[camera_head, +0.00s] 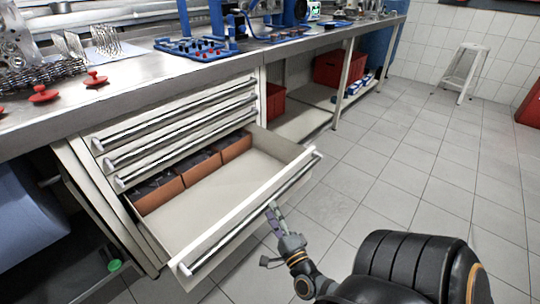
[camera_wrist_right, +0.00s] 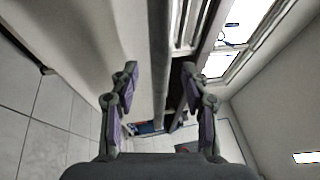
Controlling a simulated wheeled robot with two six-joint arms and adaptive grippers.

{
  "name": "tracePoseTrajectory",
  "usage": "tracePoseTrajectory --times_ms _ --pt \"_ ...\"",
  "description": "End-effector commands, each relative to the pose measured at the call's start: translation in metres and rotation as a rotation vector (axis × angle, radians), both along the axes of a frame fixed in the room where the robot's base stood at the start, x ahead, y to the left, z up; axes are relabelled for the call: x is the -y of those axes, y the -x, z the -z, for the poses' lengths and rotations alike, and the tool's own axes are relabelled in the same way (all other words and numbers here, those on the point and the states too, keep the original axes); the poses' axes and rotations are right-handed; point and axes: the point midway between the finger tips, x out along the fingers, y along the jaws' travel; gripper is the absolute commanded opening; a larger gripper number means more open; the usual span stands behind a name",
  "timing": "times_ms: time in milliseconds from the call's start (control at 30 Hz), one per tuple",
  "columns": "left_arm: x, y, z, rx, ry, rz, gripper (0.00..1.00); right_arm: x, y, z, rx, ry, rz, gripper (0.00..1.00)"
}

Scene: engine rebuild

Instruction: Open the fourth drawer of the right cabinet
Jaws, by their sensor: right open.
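The cabinet (camera_head: 88,175) under the workbench has three shut drawers with long bar handles. Below them the fourth drawer (camera_head: 225,190) stands pulled far out, its inside showing. Its front carries a long bar handle (camera_head: 225,242). My right gripper (camera_head: 272,209) is at this front, by the middle of the handle. In the right wrist view my right gripper (camera_wrist_right: 160,76) is open, with a grey bar (camera_wrist_right: 158,50), apparently the handle, running between its fingers. I cannot tell whether they touch it. My left gripper is not in view.
Orange-brown bins (camera_head: 158,194) sit at the back of the open drawer. The workbench (camera_head: 130,95) above holds engine parts and tools. Red crates (camera_head: 338,68) stand under the bench at the back. A white stool (camera_head: 466,68) is far right. The tiled floor to the right is clear.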

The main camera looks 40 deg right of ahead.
Motion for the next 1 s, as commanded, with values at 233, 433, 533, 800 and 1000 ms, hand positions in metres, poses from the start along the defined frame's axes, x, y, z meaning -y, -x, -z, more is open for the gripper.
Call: tracePoseTrajectory --times_ms 233,433,533,800,1000 --pt "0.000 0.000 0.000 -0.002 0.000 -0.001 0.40 -0.019 0.058 0.012 -0.005 -0.002 0.003 0.47" --pt "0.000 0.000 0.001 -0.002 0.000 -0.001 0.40 -0.028 0.085 0.017 -0.003 -0.001 0.001 0.47" --pt "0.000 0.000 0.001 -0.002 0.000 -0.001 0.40 -0.030 0.090 0.018 -0.002 -0.002 0.001 0.47" --pt "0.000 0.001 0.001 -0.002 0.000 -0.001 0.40 -0.030 0.090 0.018 -0.001 -0.001 0.000 0.47" --pt "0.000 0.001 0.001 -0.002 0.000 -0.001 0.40 -0.030 0.090 0.018 -0.001 -0.001 0.000 0.47"
